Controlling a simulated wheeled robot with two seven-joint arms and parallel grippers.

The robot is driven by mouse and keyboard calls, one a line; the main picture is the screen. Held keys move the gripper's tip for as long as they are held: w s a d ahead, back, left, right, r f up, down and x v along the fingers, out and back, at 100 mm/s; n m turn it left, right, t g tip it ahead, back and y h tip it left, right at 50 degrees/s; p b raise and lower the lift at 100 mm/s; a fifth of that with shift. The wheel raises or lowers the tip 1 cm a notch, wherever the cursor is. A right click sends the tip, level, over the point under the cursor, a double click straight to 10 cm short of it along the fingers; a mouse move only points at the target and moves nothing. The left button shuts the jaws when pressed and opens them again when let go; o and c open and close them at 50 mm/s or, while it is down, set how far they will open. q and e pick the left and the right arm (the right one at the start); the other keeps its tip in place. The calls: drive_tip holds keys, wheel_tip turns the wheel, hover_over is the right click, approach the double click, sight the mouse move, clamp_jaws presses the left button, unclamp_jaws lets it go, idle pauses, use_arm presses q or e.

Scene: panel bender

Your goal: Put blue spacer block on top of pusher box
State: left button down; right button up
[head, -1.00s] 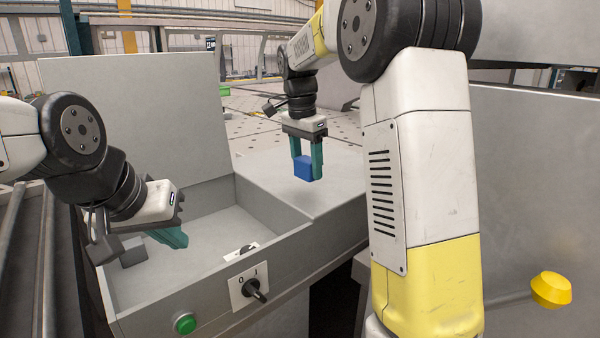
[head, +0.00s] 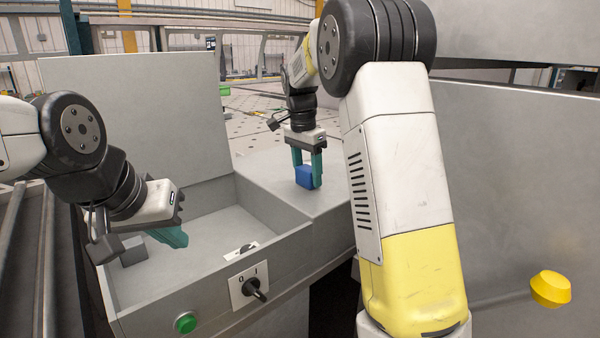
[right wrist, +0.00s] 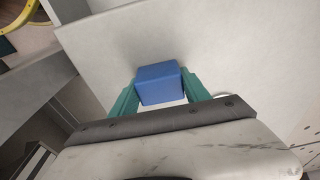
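The blue spacer block (head: 304,177) is between the teal fingers of my right gripper (head: 307,178), which is shut on it. The right wrist view shows the block (right wrist: 160,84) with a finger against each side. The block is at or just above the grey flat top (head: 270,175) to the right of the open tray; I cannot tell whether it touches. This flat-topped grey body may be the pusher box, but no label shows. My left gripper (head: 170,237) hangs over the tray; its fingers overlap in view, so its opening is unclear.
The open grey tray (head: 280,247) has a small grey block (head: 133,251) inside at left. Its front carries a black rotary switch (head: 253,289) and a green button (head: 185,323). An upright grey panel (head: 140,115) stands behind. A yellow knob (head: 550,288) is at right.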

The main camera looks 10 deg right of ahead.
sight(304, 169)
drive_tip(key=o, duration=0.4)
drive_tip(key=shift+o, duration=0.2)
wheel_tip(304, 169, up, 12)
drive_tip(key=a, duration=0.1)
drive_tip(key=shift+s+r, duration=0.15)
drive_tip(key=shift+s, duration=0.25)
drive_tip(key=shift+a, duration=0.1)
